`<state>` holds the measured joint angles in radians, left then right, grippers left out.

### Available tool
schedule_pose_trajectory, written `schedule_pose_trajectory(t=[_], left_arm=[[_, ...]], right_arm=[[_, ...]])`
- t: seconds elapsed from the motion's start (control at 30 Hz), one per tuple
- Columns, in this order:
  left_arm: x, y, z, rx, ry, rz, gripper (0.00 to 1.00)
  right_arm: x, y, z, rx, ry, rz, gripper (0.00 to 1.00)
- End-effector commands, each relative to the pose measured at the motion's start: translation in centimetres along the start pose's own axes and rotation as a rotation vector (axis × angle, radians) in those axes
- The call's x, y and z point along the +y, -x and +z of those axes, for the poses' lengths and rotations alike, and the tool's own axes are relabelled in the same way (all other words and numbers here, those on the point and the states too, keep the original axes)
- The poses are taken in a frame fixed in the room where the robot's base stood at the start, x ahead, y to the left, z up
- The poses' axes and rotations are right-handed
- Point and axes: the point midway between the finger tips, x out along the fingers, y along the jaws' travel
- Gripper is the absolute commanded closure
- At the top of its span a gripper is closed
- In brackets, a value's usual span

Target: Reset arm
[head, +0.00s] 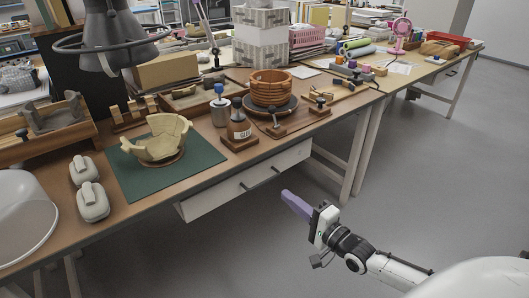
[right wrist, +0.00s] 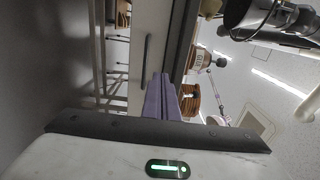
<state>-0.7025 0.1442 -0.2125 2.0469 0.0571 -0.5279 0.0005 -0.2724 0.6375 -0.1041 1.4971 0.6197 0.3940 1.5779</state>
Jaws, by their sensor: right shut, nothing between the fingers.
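My right gripper (head: 291,199) is at the lower middle of the head view, in the air in front of the table's drawer and over the floor. Its purple fingers are shut with nothing between them; they also show in the right wrist view (right wrist: 160,92). On the table, a broken tan bowl (head: 160,147) with a jagged rim sits on a round base on a green mat (head: 133,181). My right gripper is apart from the table and from everything on it. My left gripper is not in view.
The wooden table (head: 112,218) has a white drawer (head: 240,184) in its front. Two pale rounded objects (head: 92,202) lie left of the mat. A brown banded pot (head: 270,88) stands on a dark turntable. A lamp (head: 110,40) hangs at upper left. The floor (head: 420,160) at right is clear.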

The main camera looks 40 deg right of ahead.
Motion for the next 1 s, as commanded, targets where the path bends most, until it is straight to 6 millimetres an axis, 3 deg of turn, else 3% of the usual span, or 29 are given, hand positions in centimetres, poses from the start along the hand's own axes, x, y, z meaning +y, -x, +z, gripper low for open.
schedule_pose_trajectory(t=[0.23,0.33,0.47,0.6,0.7,0.83,1.0], left_arm=[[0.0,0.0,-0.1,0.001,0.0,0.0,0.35],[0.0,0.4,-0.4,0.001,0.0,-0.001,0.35],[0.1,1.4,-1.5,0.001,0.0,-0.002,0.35],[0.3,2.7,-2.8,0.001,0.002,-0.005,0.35],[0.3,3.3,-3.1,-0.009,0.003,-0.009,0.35],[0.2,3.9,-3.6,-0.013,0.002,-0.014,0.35],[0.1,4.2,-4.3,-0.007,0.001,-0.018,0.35]], right_arm=[[0.1,0.2,0.1,-0.002,0.005,0.003,1.0],[0.9,0.8,1.7,-0.02,0.059,0.042,1.0],[3.5,3.3,7.3,-0.1,0.268,0.165,1.0],[6.1,8.2,15.4,-0.273,0.638,0.316,1.0],[6.9,11.9,20.0,-0.416,0.907,0.387,1.0],[6.9,15.8,24.0,-0.586,1.196,0.437,1.0],[6.6,18.8,26.2,-0.733,1.417,0.46,1.0]])
